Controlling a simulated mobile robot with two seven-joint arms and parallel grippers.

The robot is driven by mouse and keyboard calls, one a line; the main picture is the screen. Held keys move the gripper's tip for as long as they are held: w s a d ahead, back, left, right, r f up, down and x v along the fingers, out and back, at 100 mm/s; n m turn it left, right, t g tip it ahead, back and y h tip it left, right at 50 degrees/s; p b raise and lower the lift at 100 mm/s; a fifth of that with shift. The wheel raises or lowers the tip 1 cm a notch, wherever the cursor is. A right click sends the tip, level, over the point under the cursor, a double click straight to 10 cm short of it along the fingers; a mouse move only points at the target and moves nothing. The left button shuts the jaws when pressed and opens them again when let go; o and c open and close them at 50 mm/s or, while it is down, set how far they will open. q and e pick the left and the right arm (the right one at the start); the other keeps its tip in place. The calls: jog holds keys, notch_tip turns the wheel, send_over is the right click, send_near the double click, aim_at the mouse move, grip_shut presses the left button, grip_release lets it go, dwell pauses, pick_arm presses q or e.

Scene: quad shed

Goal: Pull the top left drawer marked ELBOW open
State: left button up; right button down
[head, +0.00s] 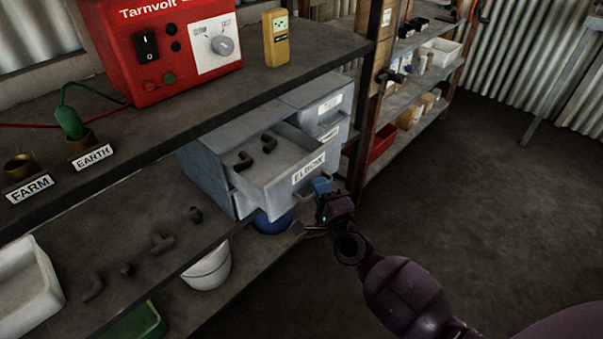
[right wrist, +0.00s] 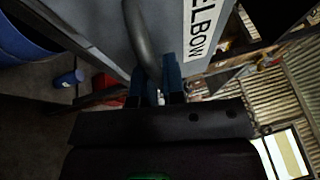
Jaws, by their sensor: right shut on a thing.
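The grey drawer marked ELBOW (head: 282,196) is the top left one of a grey drawer cabinet (head: 208,168). It stands pulled out, and two dark elbow fittings (head: 268,143) show inside it. My right gripper (head: 322,187) is at the drawer's front, below and right of the label. In the right wrist view, its blue fingers (right wrist: 157,78) are shut on the dark curved handle (right wrist: 140,38), beside the ELBOW label (right wrist: 204,28). The head view mostly hides the handle behind the gripper. My left gripper is not in view.
A red Tarnvolt box (head: 170,45) and a yellow meter (head: 276,38) stand on the upper shelf (head: 250,85). Loose fittings (head: 162,243) and a white bucket (head: 208,268) are below. The floor (head: 460,190) right of the cabinet is clear.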

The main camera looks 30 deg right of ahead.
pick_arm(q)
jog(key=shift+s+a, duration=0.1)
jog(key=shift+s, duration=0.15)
pick_arm(e)
jog(key=s+d, duration=0.2)
jog(key=s, duration=0.4)
jog(key=c, duration=1.5)
grip_release()
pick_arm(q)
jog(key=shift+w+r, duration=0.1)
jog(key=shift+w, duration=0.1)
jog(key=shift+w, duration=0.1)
pick_arm(e)
jog(key=shift+s, duration=0.1)
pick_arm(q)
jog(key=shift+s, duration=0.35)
pick_arm(e)
jog(key=s, duration=0.3)
jog(key=s+f, duration=0.1)
jog(key=s, duration=0.6)
jog(key=shift+s+a+f, duration=0.2)
jog(key=shift+s+f, duration=0.05)
jog(key=shift+f, duration=0.15)
